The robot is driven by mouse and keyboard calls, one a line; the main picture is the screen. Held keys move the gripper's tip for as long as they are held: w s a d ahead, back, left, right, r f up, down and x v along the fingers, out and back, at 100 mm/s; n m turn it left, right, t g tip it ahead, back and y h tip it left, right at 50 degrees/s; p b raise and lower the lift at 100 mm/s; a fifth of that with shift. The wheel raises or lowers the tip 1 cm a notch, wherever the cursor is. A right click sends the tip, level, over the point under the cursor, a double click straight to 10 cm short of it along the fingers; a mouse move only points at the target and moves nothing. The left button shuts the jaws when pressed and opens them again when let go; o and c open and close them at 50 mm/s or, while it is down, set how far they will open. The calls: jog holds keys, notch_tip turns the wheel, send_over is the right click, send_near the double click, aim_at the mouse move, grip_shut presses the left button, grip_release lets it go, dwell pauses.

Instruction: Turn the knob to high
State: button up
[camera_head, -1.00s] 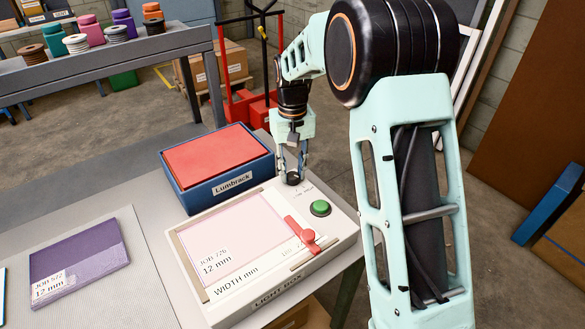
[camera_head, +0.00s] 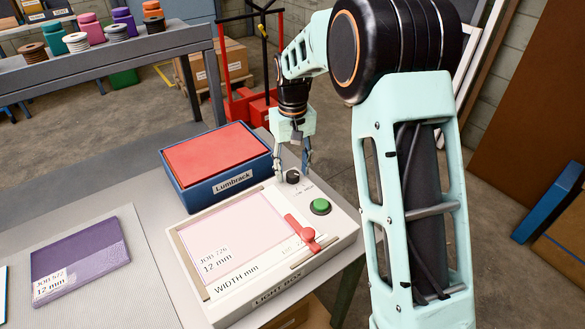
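The knob (camera_head: 292,176) is a small dark dial at the back right corner of the white light box (camera_head: 345,232). Small print lies beside it, too small to read. My gripper (camera_head: 292,174) points down at the knob from above. Its fingers are spread, one on each side of the knob, and they look apart from it. Which way the knob points cannot be made out.
A green button (camera_head: 320,207) and a red slider (camera_head: 300,229) sit on the light box near the knob. A blue box with a red top (camera_head: 218,160) stands close behind on the left. A purple folder (camera_head: 80,262) lies at left.

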aim_at(292, 173)
notch_tip(292, 173, up, 12)
dwell(0.6)
